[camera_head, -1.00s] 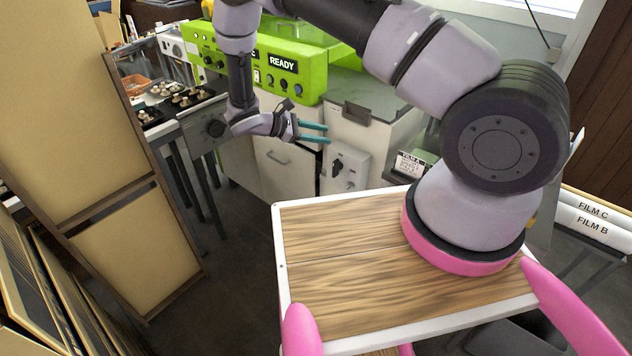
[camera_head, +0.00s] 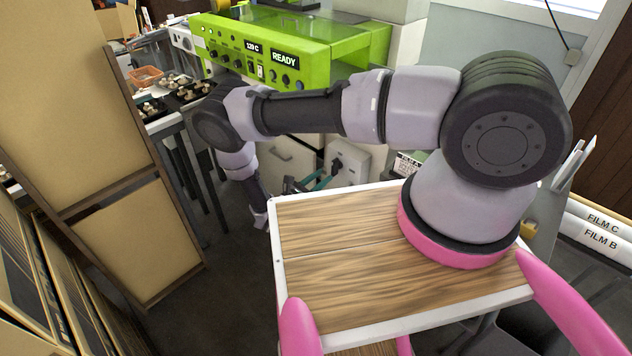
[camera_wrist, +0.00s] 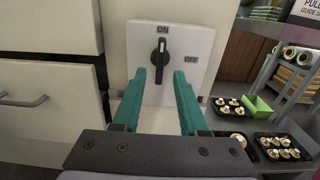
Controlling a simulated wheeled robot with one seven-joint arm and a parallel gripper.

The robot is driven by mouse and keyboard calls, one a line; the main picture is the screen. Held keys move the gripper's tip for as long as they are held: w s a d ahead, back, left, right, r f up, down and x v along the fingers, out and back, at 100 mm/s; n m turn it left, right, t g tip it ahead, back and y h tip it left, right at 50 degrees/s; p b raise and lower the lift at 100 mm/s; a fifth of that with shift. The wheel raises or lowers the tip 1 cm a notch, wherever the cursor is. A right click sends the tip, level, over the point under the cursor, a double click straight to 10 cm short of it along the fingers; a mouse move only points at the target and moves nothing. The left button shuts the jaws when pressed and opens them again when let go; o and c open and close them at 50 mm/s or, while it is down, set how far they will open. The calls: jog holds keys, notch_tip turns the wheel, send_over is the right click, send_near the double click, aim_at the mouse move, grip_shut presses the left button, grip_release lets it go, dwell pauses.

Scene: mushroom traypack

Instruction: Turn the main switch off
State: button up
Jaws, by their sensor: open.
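The main switch is a pale square plate (camera_wrist: 201,47) (camera_head: 353,158) with a black rotary knob (camera_wrist: 160,52) (camera_head: 337,166) on a white cabinet front. In the wrist view the knob stands upright, its handle in line with the ON label above; OFF is printed to the right. My gripper (camera_wrist: 160,76) (camera_head: 325,178) is open, its two teal fingers pointing at the plate. The fingertips appear just below and either side of the knob, with nothing between them. I cannot tell if they touch the plate. The arm partly hides the area around the switch in the head view.
The green machine (camera_head: 316,66) showing READY stands above and behind my arm. A cabinet drawer with a handle (camera_wrist: 24,100) lies left of the switch. Black trays of mushrooms (camera_wrist: 283,147) are at right in the wrist view. My wooden-topped base is close in front.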

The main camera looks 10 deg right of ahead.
aim_at(332, 169)
jog(key=shift+x, duration=2.6)
grip_shut()
jog(key=m, duration=0.4)
jog(key=shift+m, duration=1.6)
